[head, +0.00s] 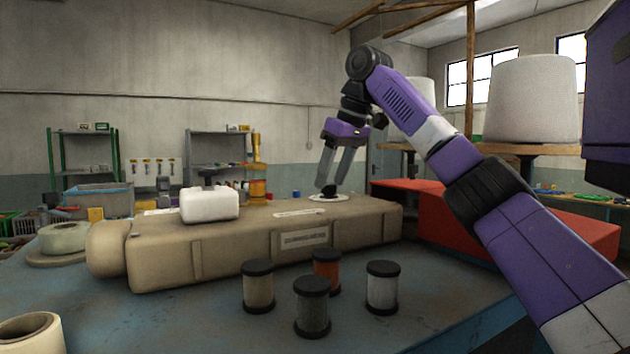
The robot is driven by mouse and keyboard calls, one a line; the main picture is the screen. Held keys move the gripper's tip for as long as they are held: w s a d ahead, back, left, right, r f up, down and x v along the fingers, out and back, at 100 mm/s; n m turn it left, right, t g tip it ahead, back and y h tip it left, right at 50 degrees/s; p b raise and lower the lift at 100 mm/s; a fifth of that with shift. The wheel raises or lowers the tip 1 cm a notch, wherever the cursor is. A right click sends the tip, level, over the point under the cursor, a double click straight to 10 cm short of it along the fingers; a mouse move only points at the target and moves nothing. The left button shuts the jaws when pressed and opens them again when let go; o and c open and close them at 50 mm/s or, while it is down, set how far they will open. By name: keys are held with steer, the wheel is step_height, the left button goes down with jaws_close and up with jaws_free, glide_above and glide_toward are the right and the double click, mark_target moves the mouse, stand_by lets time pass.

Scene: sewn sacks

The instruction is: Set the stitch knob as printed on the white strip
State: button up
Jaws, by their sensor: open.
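The tan sewing machine body (240,258) lies lengthwise on the table. A small black knob (329,191) stands on a white dial (322,198) on its top, near the right end. My gripper (331,183) points down at the knob with its fingers apart, its tips at or just above it. Whether they touch it is too small to tell. A pale strip (300,212) lies on the machine's top, left of the dial, and a pale marked plate (304,238) is on the front face. The print on both is unreadable.
Several spools with black ends, one of them orange (327,269), stand in front of the machine. A white block (210,204) sits on its top left. A red box (440,225) is to the right, and a large white cone (522,100) stands behind my arm.

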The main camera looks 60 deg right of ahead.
steer(key=shift+s+d+f, duration=0.1)
steer(key=shift+d+f, duration=0.05)
steer(key=shift+f, duration=0.1)
steer(key=shift+w+f, duration=0.3)
jaws_close()
